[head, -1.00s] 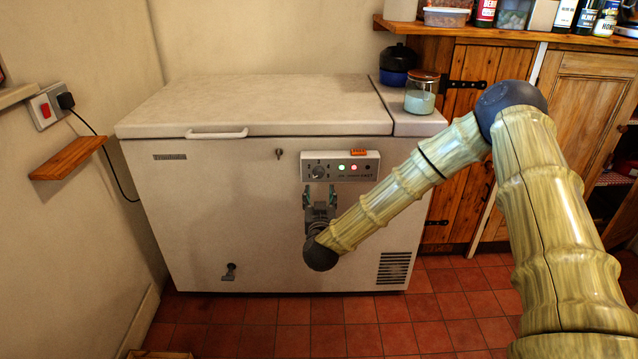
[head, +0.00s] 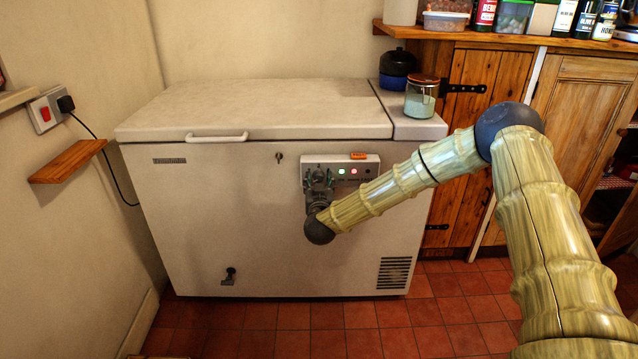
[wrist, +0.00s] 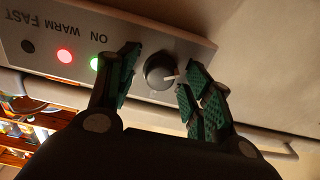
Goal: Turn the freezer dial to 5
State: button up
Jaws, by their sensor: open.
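The chest freezer (head: 200,220) stands against the wall, its control panel (head: 368,161) on the upper front. In the wrist view the panel is upside down, and the round dark dial (wrist: 160,72) with a pale pointer shows between my fingers. My gripper (head: 319,178) is open at the panel's left end, covering the dial in the head view. In the wrist view my gripper (wrist: 160,82) has one green-padded finger on each side of the dial, with gaps visible. I cannot tell whether the fingertips reach around it. The dial's numbers are not readable.
Green and red lights (wrist: 65,56) glow on the panel beside the dial. The lid handle (head: 216,138) juts out left.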

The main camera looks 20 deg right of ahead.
jog(key=c, duration=1)
